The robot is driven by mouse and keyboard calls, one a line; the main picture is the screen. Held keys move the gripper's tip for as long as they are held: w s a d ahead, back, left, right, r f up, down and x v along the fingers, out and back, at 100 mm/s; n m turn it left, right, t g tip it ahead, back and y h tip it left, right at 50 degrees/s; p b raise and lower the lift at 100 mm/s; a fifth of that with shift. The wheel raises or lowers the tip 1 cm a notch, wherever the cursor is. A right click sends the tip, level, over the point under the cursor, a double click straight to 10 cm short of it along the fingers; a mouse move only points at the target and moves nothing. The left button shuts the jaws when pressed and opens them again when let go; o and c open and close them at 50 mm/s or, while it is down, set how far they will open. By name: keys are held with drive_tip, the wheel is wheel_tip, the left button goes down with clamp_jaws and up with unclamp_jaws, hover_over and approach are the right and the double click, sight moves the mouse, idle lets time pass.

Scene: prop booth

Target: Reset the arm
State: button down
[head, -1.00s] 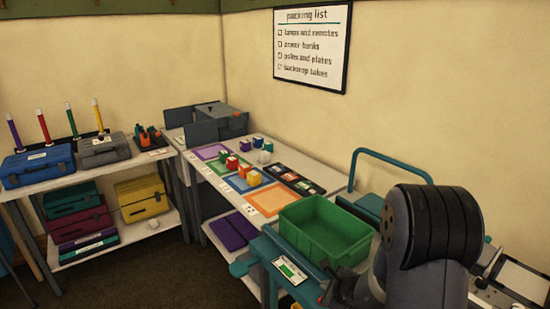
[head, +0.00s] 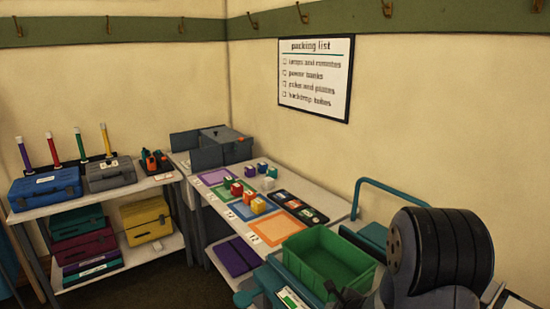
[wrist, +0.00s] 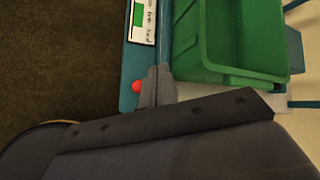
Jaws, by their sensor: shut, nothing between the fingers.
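My arm (head: 440,250) shows at the lower right of the head view, with its thick dark joint beside the green bin (head: 328,262). In the wrist view my gripper (wrist: 158,75) has its two grey fingers together, with nothing between them. The fingers point toward the edge of the teal cart, close to the green bin (wrist: 240,35). A red round knob (wrist: 137,87) shows just left of the fingers. A large dark link of mine fills the lower part of the wrist view.
The white table (head: 205,180) holds coloured mats and several small blocks. A teal rail (head: 395,190) rises behind the bin. At left, a shelf carries a blue case (head: 45,188), a grey case (head: 110,174) and coloured tubes. Dark floor (wrist: 60,60) lies left of the cart.

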wheel_tip(320, 180, down, 6)
drive_tip(key=b, duration=0.3)
drive_tip(key=shift+b, duration=0.4)
drive_tip(key=shift+r+b, duration=0.15)
drive_tip(key=shift+b, duration=0.7)
drive_tip(key=shift+b, duration=0.4)
wheel_tip(320, 180, up, 2)
drive_tip(key=shift+p, duration=0.7)
drive_tip(key=shift+f+b, duration=0.8)
drive_tip(key=shift+f, duration=0.1)
drive_tip(key=shift+r+p, duration=0.25)
drive_tip(key=shift+p, duration=0.45)
drive_tip(key=shift+r+p, duration=0.15)
drive_tip(key=shift+p, duration=0.7)
drive_tip(key=shift+p, duration=0.45)
